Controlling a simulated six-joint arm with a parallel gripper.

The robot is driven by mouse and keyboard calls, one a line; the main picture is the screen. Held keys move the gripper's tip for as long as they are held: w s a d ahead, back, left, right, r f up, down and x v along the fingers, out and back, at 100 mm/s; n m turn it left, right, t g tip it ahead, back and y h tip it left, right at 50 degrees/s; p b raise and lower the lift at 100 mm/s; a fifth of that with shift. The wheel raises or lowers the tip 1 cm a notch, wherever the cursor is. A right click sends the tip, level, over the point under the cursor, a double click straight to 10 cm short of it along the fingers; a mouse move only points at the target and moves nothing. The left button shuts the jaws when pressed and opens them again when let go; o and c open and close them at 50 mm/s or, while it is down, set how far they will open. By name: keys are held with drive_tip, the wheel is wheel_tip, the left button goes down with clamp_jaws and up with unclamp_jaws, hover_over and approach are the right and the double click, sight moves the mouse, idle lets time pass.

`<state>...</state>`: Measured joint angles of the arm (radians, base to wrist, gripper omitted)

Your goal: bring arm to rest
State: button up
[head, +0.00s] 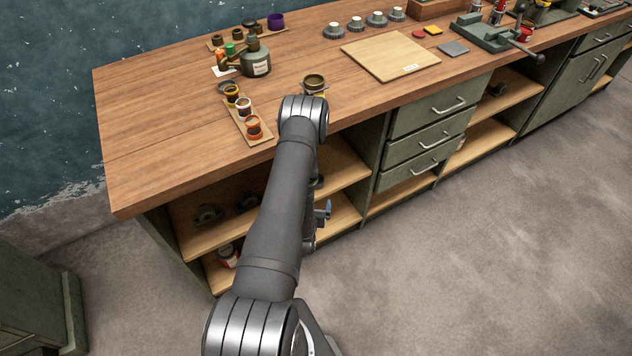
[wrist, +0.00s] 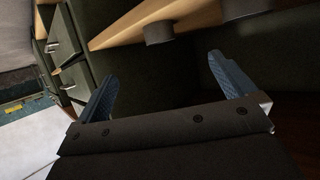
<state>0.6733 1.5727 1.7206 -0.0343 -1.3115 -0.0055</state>
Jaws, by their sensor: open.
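My gripper (wrist: 168,90) shows in the wrist view with its two blue fingers spread apart and nothing between them. In the head view only a small blue part of my gripper (head: 325,211) shows beside my dark arm, in front of the workbench's open shelves; my arm hides the rest. My arm reaches up from the bottom of the head view toward the bench's front edge.
The wooden workbench (head: 180,115) has open shelves (head: 340,212) and drawers (head: 428,142) below. On top are an oil can (head: 256,62), a strip of small jars (head: 244,108), a small bowl (head: 314,83) and a wooden board (head: 390,55). The floor (head: 480,270) at right is clear.

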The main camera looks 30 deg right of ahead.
drive_tip(key=x, duration=0.6)
drive_tip(key=shift+w, duration=0.2)
drive_tip(key=shift+d+f, duration=0.1)
drive_tip(key=v, duration=1)
drive_tip(key=shift+c, duration=0.2)
idle(0.6)
drive_tip(key=c, duration=0.5)
